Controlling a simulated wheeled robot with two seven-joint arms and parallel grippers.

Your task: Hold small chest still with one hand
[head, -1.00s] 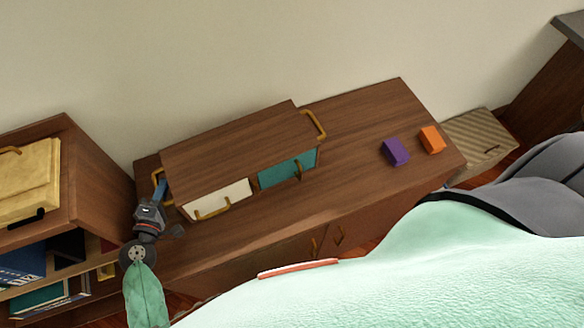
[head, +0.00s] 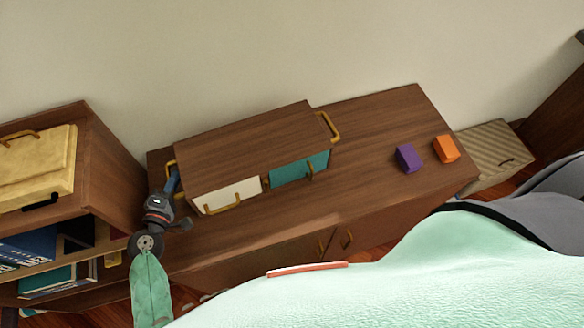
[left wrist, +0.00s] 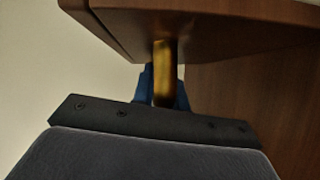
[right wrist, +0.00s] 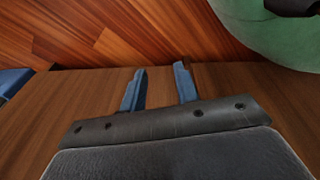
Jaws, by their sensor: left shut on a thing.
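The small chest (head: 250,142) is brown wood with a white drawer front (head: 228,195) and a teal one (head: 300,168), each with a gold handle. It stands upright on the long cabinet, a gold handle on each side. My left gripper (head: 172,182) is at the chest's left side. In the left wrist view, the blue fingers of that gripper (left wrist: 162,92) are shut around the gold side handle (left wrist: 165,70), under the chest's edge (left wrist: 190,22). My right gripper (right wrist: 158,88) shows only in the right wrist view, fingers apart and empty, above a wooden surface.
A purple block (head: 408,158) and an orange block (head: 446,149) lie on the right part of the cabinet top (head: 370,125). A bookshelf (head: 105,150) with a yellow case (head: 40,165) stands at the left. A striped box (head: 490,148) is beyond the cabinet's right end.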

